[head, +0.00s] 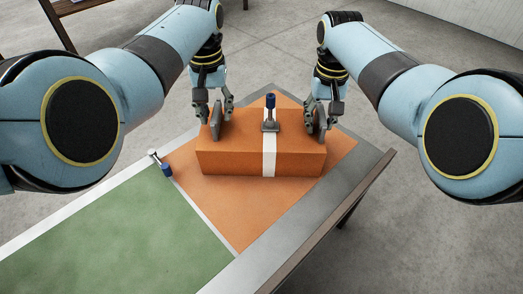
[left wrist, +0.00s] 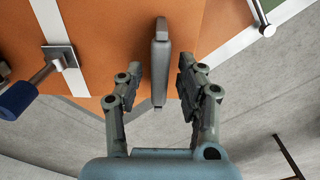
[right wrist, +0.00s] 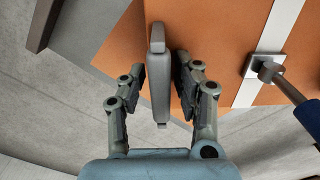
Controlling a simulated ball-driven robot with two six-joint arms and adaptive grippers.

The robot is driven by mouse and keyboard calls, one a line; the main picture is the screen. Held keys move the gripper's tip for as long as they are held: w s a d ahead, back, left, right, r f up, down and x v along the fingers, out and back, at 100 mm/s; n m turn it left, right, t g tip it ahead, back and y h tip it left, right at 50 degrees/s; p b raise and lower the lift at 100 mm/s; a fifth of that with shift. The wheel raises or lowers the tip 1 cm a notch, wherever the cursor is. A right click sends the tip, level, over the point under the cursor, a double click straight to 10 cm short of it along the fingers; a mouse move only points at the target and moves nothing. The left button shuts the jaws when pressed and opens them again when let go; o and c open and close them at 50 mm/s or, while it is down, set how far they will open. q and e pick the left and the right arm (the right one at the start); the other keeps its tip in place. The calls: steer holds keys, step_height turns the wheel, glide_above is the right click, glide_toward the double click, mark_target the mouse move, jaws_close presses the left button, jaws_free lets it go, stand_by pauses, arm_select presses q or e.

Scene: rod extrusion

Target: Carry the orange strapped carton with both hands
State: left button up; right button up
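The orange carton (head: 240,160) sits on the orange part of the table, with a white strap (head: 269,157) over its middle and a blue-topped post (head: 270,108) standing on the strap. Two grey upright handles are on its top, one near each end. My left gripper (head: 214,105) is open above the left handle (head: 215,124); the left wrist view shows this handle (left wrist: 160,62) between the spread fingers. My right gripper (head: 321,108) is open above the right handle (head: 320,124); the right wrist view shows this handle (right wrist: 158,75) between its fingers, with gaps on both sides.
The table has a green area (head: 130,235) at front left, a white dividing line and a grey border (head: 290,227). Bare concrete floor (head: 440,225) lies around the table.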

steer(key=shift+r, duration=0.15)
step_height(320, 180, up, 12)
steer(key=shift+f, duration=0.1)
arm_select(q)
step_height(320, 180, up, 11)
steer(key=shift+r, duration=0.2)
stand_by(0.5)
